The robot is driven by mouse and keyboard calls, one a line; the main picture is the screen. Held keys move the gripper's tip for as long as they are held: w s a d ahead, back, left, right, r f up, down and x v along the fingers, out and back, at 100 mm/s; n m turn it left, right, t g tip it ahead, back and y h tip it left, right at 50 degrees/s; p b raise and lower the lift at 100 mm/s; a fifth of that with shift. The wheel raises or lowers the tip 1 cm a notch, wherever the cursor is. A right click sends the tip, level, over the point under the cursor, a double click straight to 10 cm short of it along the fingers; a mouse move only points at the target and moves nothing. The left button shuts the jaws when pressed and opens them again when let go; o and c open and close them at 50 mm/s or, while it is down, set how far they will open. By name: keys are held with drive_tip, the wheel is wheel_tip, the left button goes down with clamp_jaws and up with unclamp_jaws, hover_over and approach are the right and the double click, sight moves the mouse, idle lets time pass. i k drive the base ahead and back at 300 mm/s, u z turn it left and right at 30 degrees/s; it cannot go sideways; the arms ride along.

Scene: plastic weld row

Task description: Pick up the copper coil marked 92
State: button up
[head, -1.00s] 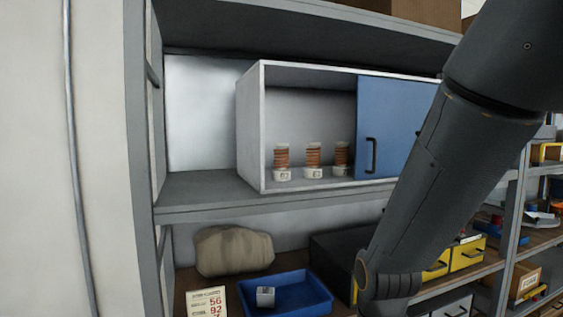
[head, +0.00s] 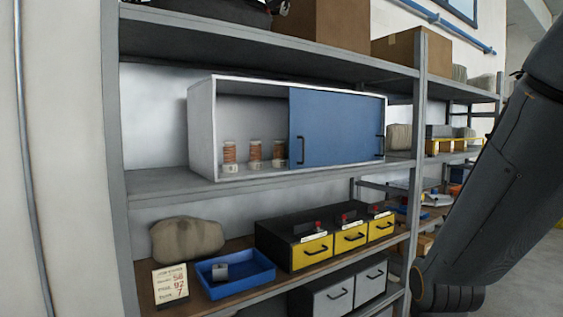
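Three copper coils stand upright in a row in the open left part of a white cabinet (head: 202,130) on the middle shelf: a left coil (head: 229,153), a middle coil (head: 255,152) and a right coil (head: 278,151). Each has a pale base with a small tag, too small to read now. A blue sliding door (head: 340,128) with black handles covers the cabinet's right part; what is behind it is hidden. My arm is at the right edge; my gripper's fingers are not visible.
A blue tray (head: 254,278) with a small grey block (head: 220,271) lies on the lower shelf beside a tan sack (head: 187,240). Yellow drawers (head: 350,237) stand to the right. A grey shelf post (head: 417,150) rises right of the cabinet.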

sight(230, 167)
drive_tip(key=z, duration=0.35)
drive_tip(key=k, duration=0.15)
drive_tip(key=u, duration=1.15)
drive_tip(key=i, duration=0.65)
drive_tip(key=u, duration=0.35)
